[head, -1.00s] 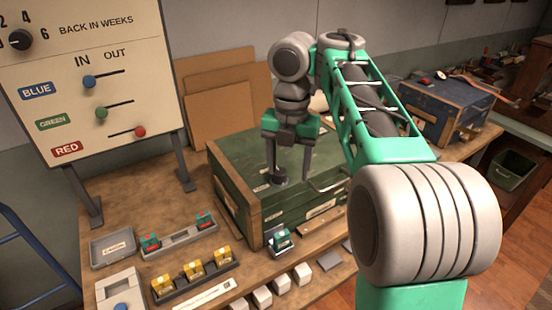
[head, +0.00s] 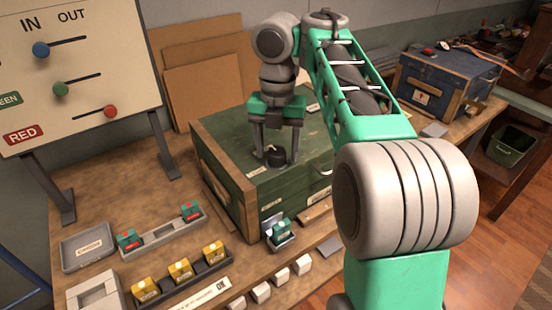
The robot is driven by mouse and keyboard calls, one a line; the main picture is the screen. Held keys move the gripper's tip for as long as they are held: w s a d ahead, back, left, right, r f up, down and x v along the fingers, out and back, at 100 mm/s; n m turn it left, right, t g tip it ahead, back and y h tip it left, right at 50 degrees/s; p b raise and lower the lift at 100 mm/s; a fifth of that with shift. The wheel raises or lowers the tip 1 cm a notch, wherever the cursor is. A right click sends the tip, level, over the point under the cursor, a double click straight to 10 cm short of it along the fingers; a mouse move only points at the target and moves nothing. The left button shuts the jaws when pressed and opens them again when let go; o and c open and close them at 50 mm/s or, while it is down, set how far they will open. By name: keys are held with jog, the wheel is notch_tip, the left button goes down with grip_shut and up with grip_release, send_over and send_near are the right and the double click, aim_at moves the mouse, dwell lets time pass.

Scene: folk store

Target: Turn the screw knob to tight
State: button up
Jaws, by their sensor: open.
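The dark round screw knob (head: 275,156) sits on the top of the green wooden chest (head: 222,168), near its front left part. My gripper (head: 277,158) points down over the chest, with its two fingers apart, one on either side of the knob. I cannot tell whether the fingers touch the knob. A small label lies on the lid in front of the knob, too small to read.
A board with sliders (head: 75,75) stands at the left. Trays with yellow cartridges (head: 181,268) and teal cartridges (head: 130,240) lie in front. A blue chest (head: 445,85) stands at the right back. Cardboard sheets (head: 215,90) lean behind the green chest.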

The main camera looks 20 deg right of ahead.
grip_shut()
dwell(0.7)
